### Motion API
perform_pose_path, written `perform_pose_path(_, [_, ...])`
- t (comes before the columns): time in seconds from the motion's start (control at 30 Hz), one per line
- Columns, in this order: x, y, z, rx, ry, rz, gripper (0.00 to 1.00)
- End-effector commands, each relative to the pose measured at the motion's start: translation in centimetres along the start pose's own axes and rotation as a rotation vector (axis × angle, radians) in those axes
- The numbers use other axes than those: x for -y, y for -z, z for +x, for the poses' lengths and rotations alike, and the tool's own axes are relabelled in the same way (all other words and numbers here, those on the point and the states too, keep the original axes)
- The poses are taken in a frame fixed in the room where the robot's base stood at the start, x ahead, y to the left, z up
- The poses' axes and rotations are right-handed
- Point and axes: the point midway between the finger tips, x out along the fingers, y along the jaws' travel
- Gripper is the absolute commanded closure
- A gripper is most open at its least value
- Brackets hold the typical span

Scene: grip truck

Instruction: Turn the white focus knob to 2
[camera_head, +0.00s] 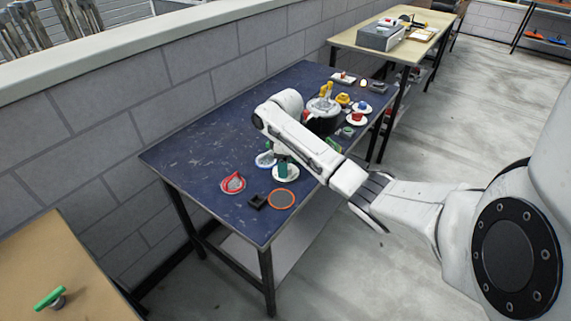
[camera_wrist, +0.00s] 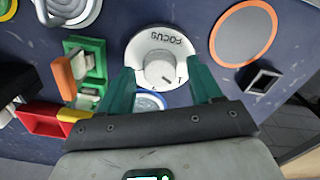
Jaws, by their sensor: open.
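The white focus knob (camera_wrist: 158,72) stands at the middle of a round white dial plate (camera_wrist: 146,44) marked FOCUS, upside down in the wrist view. A dark line on the knob points towards the lower right, near a small mark that looks like a 1. The plate also shows in the head view (camera_head: 292,177), partly hidden by my gripper. My gripper (camera_wrist: 160,66) is open. Its green fingers are on either side of the knob, with a visible gap on each side. The 2 is not readable.
An orange-rimmed grey disc (camera_wrist: 244,34) and a small dark square holder (camera_wrist: 262,80) lie right of the dial. A green block with an orange lever (camera_wrist: 64,78) and a red and yellow part (camera_wrist: 46,118) are at the left. All are on the blue table (camera_head: 190,150).

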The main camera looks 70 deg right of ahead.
Motion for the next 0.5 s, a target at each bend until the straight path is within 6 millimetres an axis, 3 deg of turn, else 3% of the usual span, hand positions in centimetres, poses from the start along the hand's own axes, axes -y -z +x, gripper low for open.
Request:
perform_pose_path(0.3, [0.00, -0.01, 0.28, 0.000, 0.000, 0.000, 0.36])
perform_pose_path(0.5, [0.01, 0.00, 0.26, 0.000, 0.000, 0.000, 0.55])
